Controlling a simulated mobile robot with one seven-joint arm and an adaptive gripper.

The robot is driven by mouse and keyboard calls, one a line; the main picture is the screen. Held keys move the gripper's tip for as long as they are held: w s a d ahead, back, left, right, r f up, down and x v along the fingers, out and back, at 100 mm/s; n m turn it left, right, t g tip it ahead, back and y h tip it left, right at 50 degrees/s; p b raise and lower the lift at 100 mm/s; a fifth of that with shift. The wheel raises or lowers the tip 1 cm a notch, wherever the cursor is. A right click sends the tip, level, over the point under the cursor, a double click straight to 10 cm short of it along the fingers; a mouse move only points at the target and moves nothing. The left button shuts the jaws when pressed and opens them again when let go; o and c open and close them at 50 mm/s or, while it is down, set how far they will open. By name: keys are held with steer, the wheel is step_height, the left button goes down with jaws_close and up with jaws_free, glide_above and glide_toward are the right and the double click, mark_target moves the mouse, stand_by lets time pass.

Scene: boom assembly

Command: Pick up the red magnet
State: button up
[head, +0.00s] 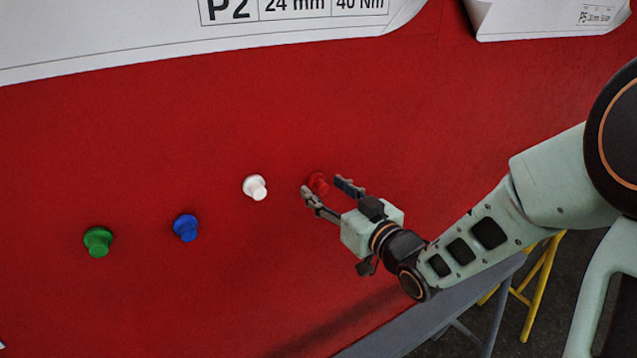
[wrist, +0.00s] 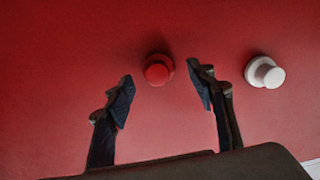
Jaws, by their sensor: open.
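The red magnet (head: 318,183) sticks to the red surface, to the right of the white magnet. It also shows in the wrist view (wrist: 158,69), a little beyond the fingertips and between their lines. My gripper (head: 328,186) is open and empty, its two fingers apart near the red magnet. In the wrist view my gripper (wrist: 163,87) has one finger on each side of the gap, and neither clearly touches the magnet. In the head view the fingers stand close around the magnet's near side.
The white magnet (head: 255,188) is close to the left of my gripper. It also shows at right in the wrist view (wrist: 265,72). A blue magnet (head: 186,228) and a green magnet (head: 98,241) are farther left. Paper sheets (head: 130,35) are at the top. A yellow stand (head: 540,285) is at lower right.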

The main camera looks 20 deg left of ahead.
steer(key=shift+x, duration=0.85)
steer(key=shift+c, duration=0.4)
steer(key=shift+d, duration=0.1)
steer(key=c, duration=1.1)
steer(key=shift+r, duration=0.25)
